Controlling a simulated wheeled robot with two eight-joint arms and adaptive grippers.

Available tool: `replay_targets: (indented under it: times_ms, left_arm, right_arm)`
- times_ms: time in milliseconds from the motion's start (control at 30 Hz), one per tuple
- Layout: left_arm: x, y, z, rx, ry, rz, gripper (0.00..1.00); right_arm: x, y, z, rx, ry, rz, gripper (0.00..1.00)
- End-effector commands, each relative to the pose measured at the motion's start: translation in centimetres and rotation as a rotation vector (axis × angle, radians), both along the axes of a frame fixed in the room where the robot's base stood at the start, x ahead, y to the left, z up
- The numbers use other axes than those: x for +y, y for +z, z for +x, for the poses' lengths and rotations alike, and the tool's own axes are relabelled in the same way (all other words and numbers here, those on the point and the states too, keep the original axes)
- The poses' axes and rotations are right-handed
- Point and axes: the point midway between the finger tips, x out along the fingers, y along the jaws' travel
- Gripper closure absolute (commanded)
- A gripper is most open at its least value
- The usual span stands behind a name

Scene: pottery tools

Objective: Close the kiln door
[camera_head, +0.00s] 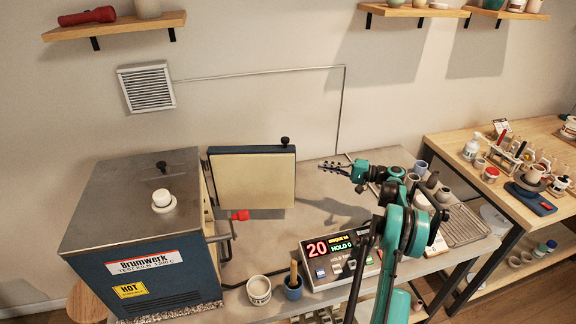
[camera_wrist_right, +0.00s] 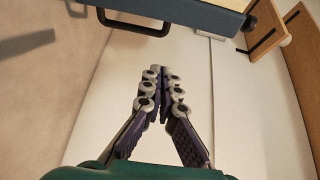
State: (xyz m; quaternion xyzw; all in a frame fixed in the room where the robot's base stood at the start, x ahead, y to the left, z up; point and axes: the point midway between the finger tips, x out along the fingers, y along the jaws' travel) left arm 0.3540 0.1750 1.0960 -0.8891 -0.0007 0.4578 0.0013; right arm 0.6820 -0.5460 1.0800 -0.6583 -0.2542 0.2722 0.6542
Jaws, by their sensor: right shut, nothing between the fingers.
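The kiln (camera_head: 140,235) is a blue box with a grey metal top at the left of the head view. Its door (camera_head: 252,182) stands wide open to the right of the kiln, its cream inner face toward me and its edge blue. My right gripper (camera_head: 325,167) is shut and empty, in the air to the right of the door and apart from it. In the right wrist view, the shut fingers (camera_wrist_right: 162,72) point toward the door's blue panel (camera_wrist_right: 200,14) and a black bar handle (camera_wrist_right: 140,27), with a gap between. My left gripper is not in view.
A control box (camera_head: 340,258) with lit digits, a cup (camera_head: 259,290) and a blue pot (camera_head: 292,288) stand at the table's front. Pots and a rack (camera_head: 458,225) are at the right. A red-ended latch (camera_head: 239,215) sticks out below the door.

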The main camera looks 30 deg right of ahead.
Motion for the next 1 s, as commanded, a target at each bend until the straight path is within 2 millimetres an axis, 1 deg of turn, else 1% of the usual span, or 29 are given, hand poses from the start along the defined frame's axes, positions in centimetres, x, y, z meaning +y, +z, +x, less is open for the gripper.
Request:
replay_targets:
  times_ms: [33,100,233,367,667,700,800,1000]
  left_arm:
    - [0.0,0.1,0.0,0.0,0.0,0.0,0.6]
    - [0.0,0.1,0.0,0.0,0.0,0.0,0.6]
    - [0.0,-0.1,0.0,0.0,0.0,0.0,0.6]
    - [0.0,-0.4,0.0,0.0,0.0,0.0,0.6]
    - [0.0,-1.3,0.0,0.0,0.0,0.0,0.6]
    - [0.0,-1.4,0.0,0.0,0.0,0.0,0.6]
    - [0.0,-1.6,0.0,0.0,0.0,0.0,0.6]
    - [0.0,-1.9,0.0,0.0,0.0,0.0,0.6]
  right_arm:
    - [-0.6,-0.2,-0.3,-0.011,-0.002,0.01,1.0]
    - [-0.9,-0.5,-0.4,-0.02,-0.002,0.017,1.0]
    - [-0.1,-0.6,0.4,-0.022,0.0,0.02,1.0]
    - [1.5,-0.6,2.0,-0.021,0.001,0.019,1.0]
    - [6.0,-0.6,6.7,-0.02,0.001,0.018,1.0]
    - [6.3,-0.5,6.7,-0.021,-0.002,0.019,1.0]
    - [6.8,-0.5,5.1,-0.02,-0.004,0.018,1.0]
    - [7.6,-0.5,3.5,-0.02,-0.003,0.018,1.0]
